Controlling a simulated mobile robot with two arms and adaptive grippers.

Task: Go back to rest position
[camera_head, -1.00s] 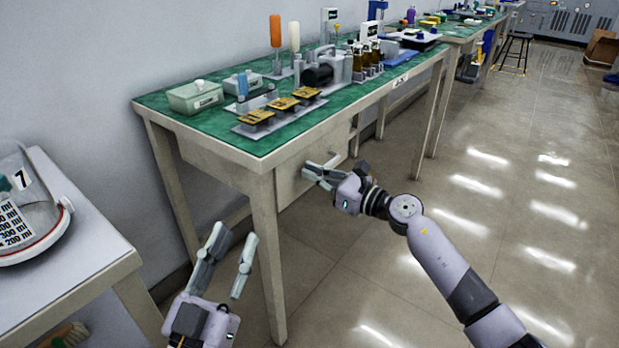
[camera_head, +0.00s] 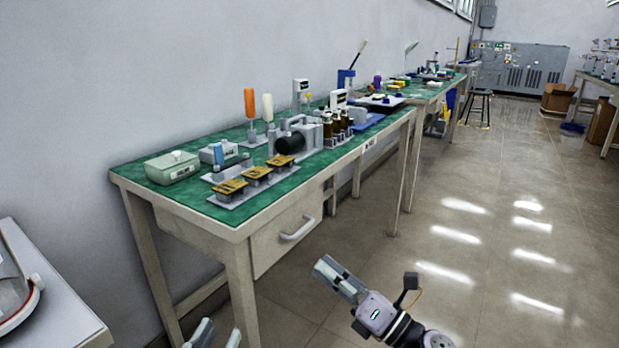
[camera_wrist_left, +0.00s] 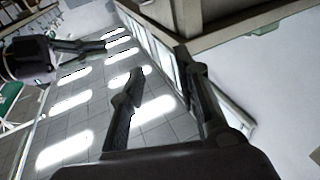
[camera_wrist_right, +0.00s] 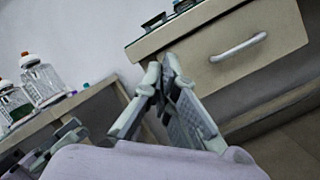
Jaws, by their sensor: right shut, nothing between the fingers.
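My left gripper (camera_head: 215,335) shows only its fingertips at the bottom edge of the head view. In the left wrist view its two fingers (camera_wrist_left: 163,78) stand apart with nothing between them. My right gripper (camera_head: 337,276) is in front of the green-topped bench, to the right of its near leg and apart from the drawer. Its fingers are together and empty in the right wrist view (camera_wrist_right: 163,75). The bench drawer (camera_head: 285,238) looks closed, and its pale handle (camera_head: 298,230) is free. The drawer also shows in the right wrist view (camera_wrist_right: 205,75).
The green bench (camera_head: 190,195) carries a row of gold-topped pieces (camera_head: 257,173), white boxes (camera_head: 172,166), bottles and tools. A grey side table (camera_head: 55,310) stands at the lower left. The tiled floor to the right is open, with a stool (camera_head: 480,95) farther back.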

